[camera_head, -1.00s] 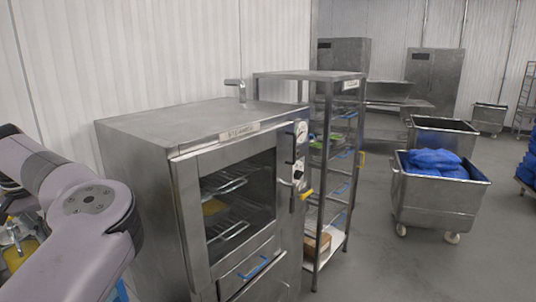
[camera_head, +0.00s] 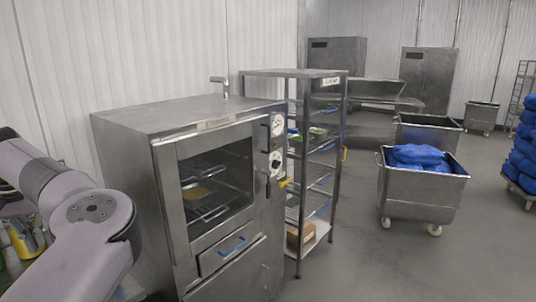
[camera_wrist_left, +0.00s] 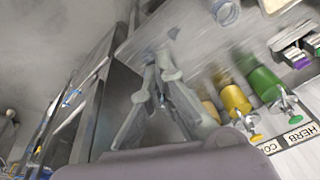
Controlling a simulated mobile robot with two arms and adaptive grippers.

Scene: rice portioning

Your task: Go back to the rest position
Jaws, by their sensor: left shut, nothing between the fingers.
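My left gripper (camera_wrist_left: 160,78) shows in the left wrist view with its grey fingers together and nothing between them. It points over a pale surface and the grey floor, clear of the things around it. My left arm (camera_head: 85,235) fills the lower left of the head view, bent at a joint, and its gripper cannot be made out there. My right gripper is in neither view.
A steel oven (camera_head: 125,180) stands right of my left arm, with a steel rack (camera_head: 338,150) beyond. A wheeled bin (camera_head: 425,195) holds blue bags. Floor at front right is clear.

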